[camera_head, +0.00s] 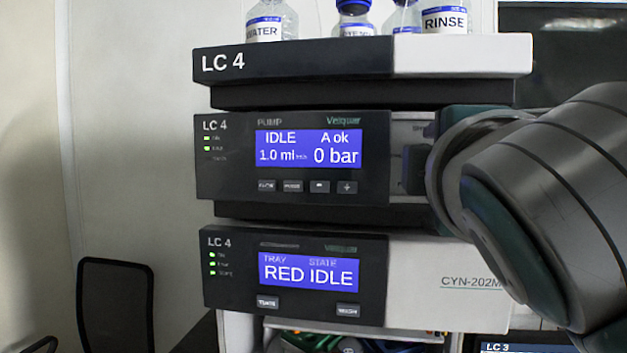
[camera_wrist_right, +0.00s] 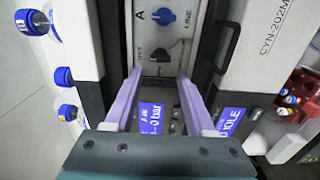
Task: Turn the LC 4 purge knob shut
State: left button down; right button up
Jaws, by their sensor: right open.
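The LC 4 pump module (camera_head: 225,165) fills the middle of the head view. Its screen reads IDLE, A ok, 1.0 ml and 0 bar. In the right wrist view its light side panel carries a small black knob (camera_wrist_right: 159,55) and, above that, a blue knob (camera_wrist_right: 165,16) beside an A and the word LINE. The small lettering by the black knob is too blurred to read surely. My right gripper (camera_wrist_right: 158,78) is open, its two pale purple fingers pointing at the panel on either side of the black knob's line, with nothing between them. My left gripper is out of view.
Bottles, including one marked RINSE (camera_head: 445,22), stand on the top tray (camera_head: 300,62). Below the pump is a module (camera_head: 225,285) reading RED IDLE. My right arm covers the stack's right side in the head view. A chair (camera_head: 115,300) stands at lower left.

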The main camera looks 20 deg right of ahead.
jog(key=shift+b+v, duration=0.55)
jog(key=shift+v, duration=1.5)
